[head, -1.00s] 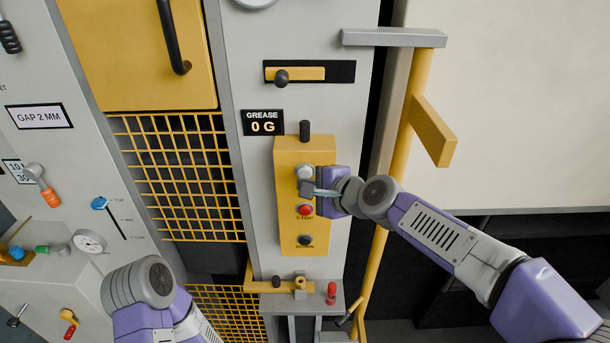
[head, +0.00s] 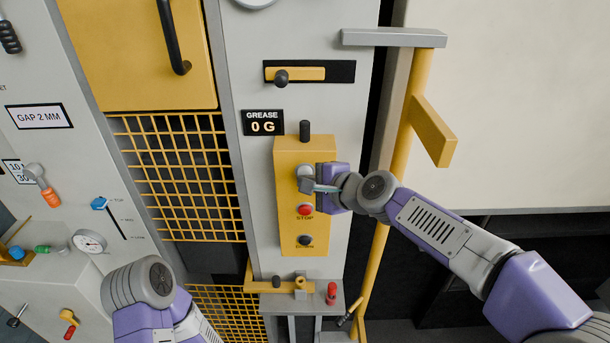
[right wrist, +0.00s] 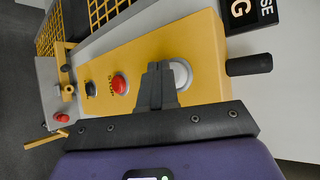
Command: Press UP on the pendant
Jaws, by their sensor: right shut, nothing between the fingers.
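The yellow pendant (head: 290,222) hangs upright on a grey column. Its white top button (head: 305,171) is partly covered by my right gripper, and no label shows beside it. Below are the red STOP button (head: 305,209) and the dark DOWN button (head: 305,240). My right gripper (head: 304,186) is shut and empty, its fingertips at the lower part of the white button. In the right wrist view the shut fingertips (right wrist: 158,68) overlap the edge of the white button (right wrist: 182,73); I cannot tell whether they touch it. My left gripper is out of view.
A yellow post (head: 414,90) with a side bar stands to the right. A small ledge (head: 317,300) with a red knob lies below.

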